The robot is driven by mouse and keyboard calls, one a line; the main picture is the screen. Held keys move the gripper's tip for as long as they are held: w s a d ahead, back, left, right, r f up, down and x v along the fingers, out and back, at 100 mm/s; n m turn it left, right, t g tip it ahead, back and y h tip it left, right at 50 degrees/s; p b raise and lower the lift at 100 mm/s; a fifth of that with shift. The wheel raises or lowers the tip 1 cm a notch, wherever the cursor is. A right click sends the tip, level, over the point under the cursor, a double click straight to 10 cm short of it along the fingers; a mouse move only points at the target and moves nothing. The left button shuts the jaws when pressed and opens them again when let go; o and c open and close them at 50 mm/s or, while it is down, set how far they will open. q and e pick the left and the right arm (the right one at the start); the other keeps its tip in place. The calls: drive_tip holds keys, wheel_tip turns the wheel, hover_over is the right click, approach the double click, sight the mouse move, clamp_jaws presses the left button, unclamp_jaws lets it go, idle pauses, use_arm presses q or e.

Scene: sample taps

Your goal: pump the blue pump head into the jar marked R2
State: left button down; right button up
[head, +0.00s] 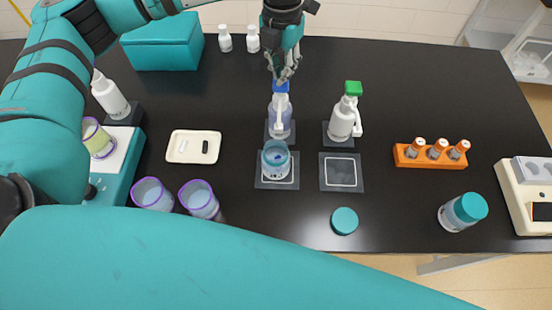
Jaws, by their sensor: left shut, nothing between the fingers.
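The blue pump head (281,87) tops a bottle (281,118) on a dark pad in the middle of the table. My left gripper (283,78) is shut and empty, pointing down right over the blue pump head; I cannot tell whether it touches. An open jar (275,158) with a bluish look stands on a square pad in front of that bottle. A second jar (459,214) with a teal lid stands at the front right. I cannot read an R2 mark on either. My right gripper is not in view.
A white bottle with a green pump head (353,88) stands right of the blue one, with an empty pad (341,173) before it. A loose teal lid (344,221), an orange rack (431,155), purple-rimmed beakers (151,194) and a white tray (193,147) stand around.

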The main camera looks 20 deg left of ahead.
use_arm(q)
drive_tip(key=shift+f+b, duration=1.1)
drive_tip(key=shift+f, duration=0.2)
drive_tip(key=shift+r, duration=0.2)
drive_tip(key=shift+r+p, duration=0.75)
drive_tip(key=shift+r, duration=0.85)
wheel_tip(320, 180, up, 6)
drive_tip(key=p, duration=0.2)
drive_tip(key=shift+p, duration=0.3)
